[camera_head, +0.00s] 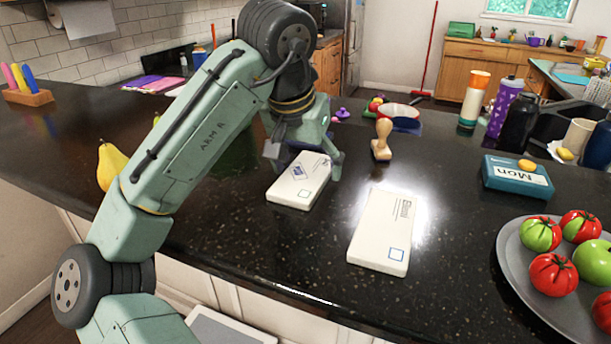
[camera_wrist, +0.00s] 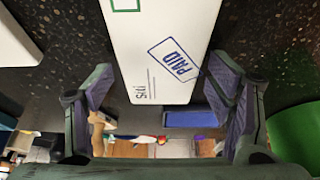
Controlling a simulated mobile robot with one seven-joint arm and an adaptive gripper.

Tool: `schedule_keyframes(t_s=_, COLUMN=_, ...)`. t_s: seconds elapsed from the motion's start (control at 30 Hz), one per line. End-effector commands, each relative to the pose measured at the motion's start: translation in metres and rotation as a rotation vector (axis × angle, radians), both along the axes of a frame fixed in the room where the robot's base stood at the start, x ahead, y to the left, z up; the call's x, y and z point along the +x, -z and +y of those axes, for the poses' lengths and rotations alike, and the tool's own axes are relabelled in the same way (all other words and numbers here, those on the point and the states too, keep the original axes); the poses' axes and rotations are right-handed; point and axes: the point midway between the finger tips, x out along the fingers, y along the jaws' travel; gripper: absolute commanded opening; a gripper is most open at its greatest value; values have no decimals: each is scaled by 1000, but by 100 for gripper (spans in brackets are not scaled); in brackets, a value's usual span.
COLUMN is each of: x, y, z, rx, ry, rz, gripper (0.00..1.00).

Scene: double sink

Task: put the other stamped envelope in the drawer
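A thick white envelope (camera_head: 299,181) with a blue stamp mark lies on the dark counter, under and in front of my gripper (camera_head: 308,150). In the wrist view this envelope (camera_wrist: 160,30) shows a blue "PAID" mark and lies between my two open fingers (camera_wrist: 162,88), with a gap on each side. A second white envelope (camera_head: 384,233) lies to its right, with writing and a blue square; I see no "PAID" mark on it. Below the counter edge, a white-rimmed panel or open drawer (camera_head: 232,328) shows partly; I cannot tell which.
A wooden hand stamp (camera_head: 381,142) stands behind the envelopes. A teal "Mon" box (camera_head: 516,178) and a grey plate (camera_head: 512,250) of tomatoes are at the right. A yellow pear (camera_head: 110,163) is left of my arm. The counter's front strip is clear.

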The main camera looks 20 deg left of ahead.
Motion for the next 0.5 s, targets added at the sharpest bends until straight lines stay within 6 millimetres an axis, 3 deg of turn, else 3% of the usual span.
schedule_keyframes(t_s=0.5, x=0, y=0, z=0, rx=0, ry=0, rz=0, gripper=37)
